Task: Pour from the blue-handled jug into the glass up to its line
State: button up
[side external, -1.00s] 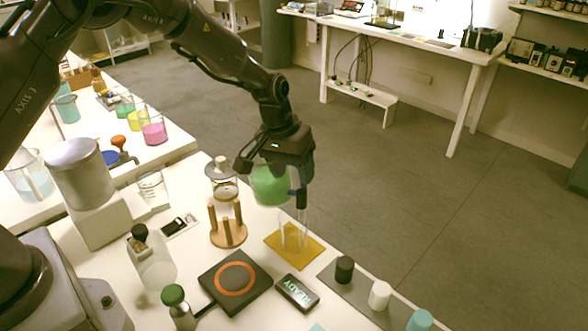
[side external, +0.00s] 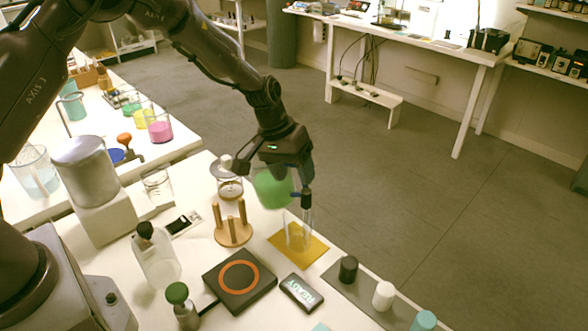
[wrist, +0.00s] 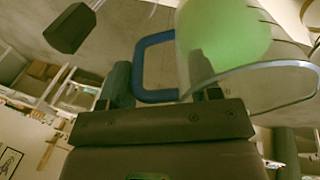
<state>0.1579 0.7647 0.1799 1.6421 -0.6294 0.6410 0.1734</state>
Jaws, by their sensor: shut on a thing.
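My gripper (side external: 298,178) is shut on the blue handle (wrist: 143,67) of a clear jug. The jug, with green liquid (side external: 272,189), is held tilted in the air. The green liquid also shows in the wrist view (wrist: 235,38), with the jug's clear rim (wrist: 285,66) nearer the camera. The clear glass (side external: 297,238) stands upright on a yellow mat (side external: 316,252), below and slightly right of the jug. I cannot make out its line, any liquid in it, or a stream between jug and glass.
A wooden peg stand (side external: 233,236) is left of the glass. A black pad with an orange ring (side external: 240,279) and a small display (side external: 300,293) are in front. Capped bottles stand on a grey strip (side external: 363,297) at right. A stoppered flask (side external: 156,260) is at left.

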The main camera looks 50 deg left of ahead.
jog(key=shift+a+f+h, duration=0.4)
jog(key=shift+h, duration=0.1)
jog(key=shift+s+a+f+t+h, duration=0.15)
jog(key=shift+a+t+h, duration=0.05)
jog(key=shift+a+h, duration=0.25)
jog(key=shift+s+a+f+t+h, duration=0.1)
jog(key=shift+a+f+t+h, duration=0.1)
jog(key=shift+a+h, duration=0.2)
dwell(0.6)
jog(key=shift+s+a+r+h, duration=0.15)
jog(key=shift+a+r+h, duration=0.25)
jog(key=shift+a+r, duration=0.25)
jog(key=shift+s+a+r+h, duration=0.1)
jog(key=shift+a+r+h, duration=0.3)
jog(key=shift+r, duration=0.3)
dwell(1.0)
jog(key=shift+s+a+r+n+t+h, duration=0.15)
jog(key=shift+a+r+t+h, duration=0.15)
jog(key=shift+a+r+h, duration=0.4)
jog(key=shift+s+a+r+n+t+h, duration=0.15)
jog(key=shift+a+r+t+h, duration=0.2)
jog(key=shift+r+h, duration=0.45)
dwell(1.2)
jog(key=shift+w+f, duration=0.1)
jog(key=shift+f, duration=0.05)
jog(key=shift+a, duration=0.1)
dwell(0.7)
